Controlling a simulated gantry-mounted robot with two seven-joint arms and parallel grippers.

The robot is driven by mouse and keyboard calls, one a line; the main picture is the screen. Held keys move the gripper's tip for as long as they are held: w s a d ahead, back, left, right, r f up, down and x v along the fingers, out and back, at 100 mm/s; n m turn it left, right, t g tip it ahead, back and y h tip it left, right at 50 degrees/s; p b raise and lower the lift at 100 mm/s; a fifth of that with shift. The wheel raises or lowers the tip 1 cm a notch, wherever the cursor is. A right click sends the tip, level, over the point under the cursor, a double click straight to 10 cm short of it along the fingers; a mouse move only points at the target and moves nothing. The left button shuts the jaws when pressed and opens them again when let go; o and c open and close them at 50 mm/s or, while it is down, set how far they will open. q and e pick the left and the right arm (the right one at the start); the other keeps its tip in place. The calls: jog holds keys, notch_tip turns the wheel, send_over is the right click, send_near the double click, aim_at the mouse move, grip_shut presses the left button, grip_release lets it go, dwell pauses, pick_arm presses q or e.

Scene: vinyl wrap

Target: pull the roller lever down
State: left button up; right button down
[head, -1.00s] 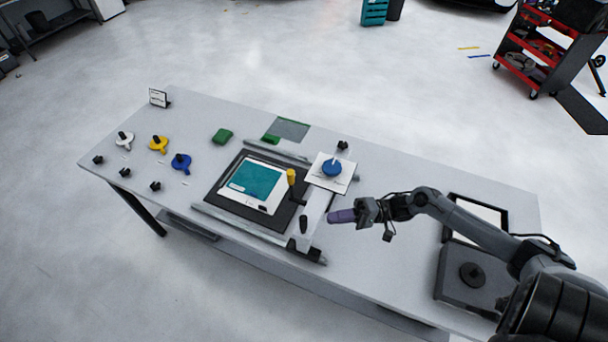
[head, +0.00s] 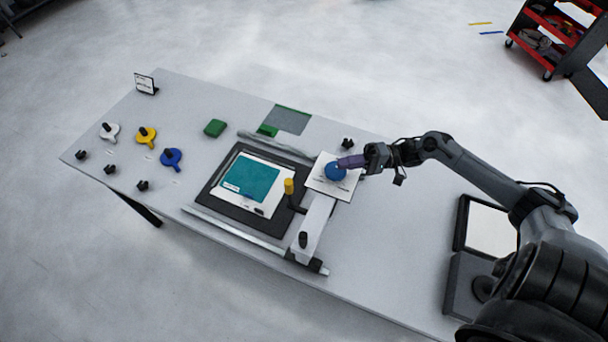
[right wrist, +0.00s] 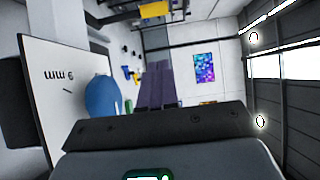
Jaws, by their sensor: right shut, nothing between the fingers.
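The roller lever, with its yellow grip (head: 289,186) upright on a black arm, stands on the roller carriage (head: 314,228) at the right side of the teal sheet (head: 250,178). My right gripper (head: 345,162) has purple fingers, shut and empty, beside the blue knob (head: 334,173) on a white dial plate (head: 321,185). I cannot tell whether the fingers touch the knob. In the right wrist view the shut fingers (right wrist: 157,86) point away, with the blue knob (right wrist: 102,97) left of them and the marked dial plate (right wrist: 58,75) beyond it. My left gripper is not in view.
White (head: 109,131), yellow (head: 147,135) and blue (head: 172,157) handled pieces and several black knobs lie at the table's left. A green block (head: 215,128) lies behind the dark bed (head: 213,192). A black-framed panel (head: 487,232) stands at the right.

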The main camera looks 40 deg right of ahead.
aim_at(290, 194)
jog(key=shift+w+a, duration=0.1)
jog(key=s+a+p+x, duration=0.1)
jog(key=s+p+x, duration=0.1)
jog(key=x, duration=1)
jog(key=shift+a+p, duration=0.6)
jog(key=shift+p, duration=0.05)
jog(key=shift+a, duration=0.1)
